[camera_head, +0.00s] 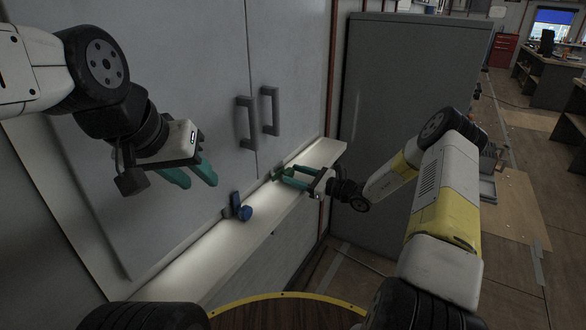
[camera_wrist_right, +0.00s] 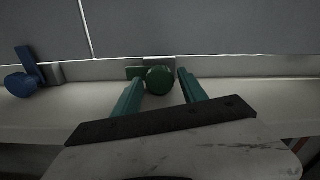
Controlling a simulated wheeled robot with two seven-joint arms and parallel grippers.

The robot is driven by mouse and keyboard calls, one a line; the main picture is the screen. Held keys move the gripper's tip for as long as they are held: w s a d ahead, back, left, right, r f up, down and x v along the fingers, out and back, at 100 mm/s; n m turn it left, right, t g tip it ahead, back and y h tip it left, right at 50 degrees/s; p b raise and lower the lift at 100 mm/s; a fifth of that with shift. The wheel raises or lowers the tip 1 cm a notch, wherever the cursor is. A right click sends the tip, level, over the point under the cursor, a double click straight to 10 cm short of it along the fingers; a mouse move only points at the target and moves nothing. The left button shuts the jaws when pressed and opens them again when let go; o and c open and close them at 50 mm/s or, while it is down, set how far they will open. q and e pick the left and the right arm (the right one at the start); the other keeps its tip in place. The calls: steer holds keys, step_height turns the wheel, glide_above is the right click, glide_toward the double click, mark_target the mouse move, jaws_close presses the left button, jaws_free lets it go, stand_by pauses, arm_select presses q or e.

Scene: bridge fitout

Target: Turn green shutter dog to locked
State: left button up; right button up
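The green shutter dog (camera_wrist_right: 159,79) has a round knob and a flat green bar behind it pointing left in the right wrist view. It sits at the foot of the grey cabinet door, above the pale ledge; in the head view it (camera_head: 282,173) is partly hidden by my right gripper. My right gripper (camera_head: 281,175) is open, its teal fingers on either side of the knob; gaps show on both sides in the wrist view (camera_wrist_right: 156,82). My left gripper (camera_head: 200,180) is open and empty in front of the left door.
A blue shutter dog (camera_head: 240,208) is on the same ledge to the left, its bar standing up; it also shows in the right wrist view (camera_wrist_right: 24,80). Two door handles (camera_head: 258,117) stick out above. A grey cabinet (camera_head: 405,100) stands to the right.

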jaws_close()
steer(key=shift+m, duration=2.1)
steer(key=shift+o, duration=2)
jaws_free()
steer(key=v, duration=0.8)
steer(key=shift+a, duration=0.1)
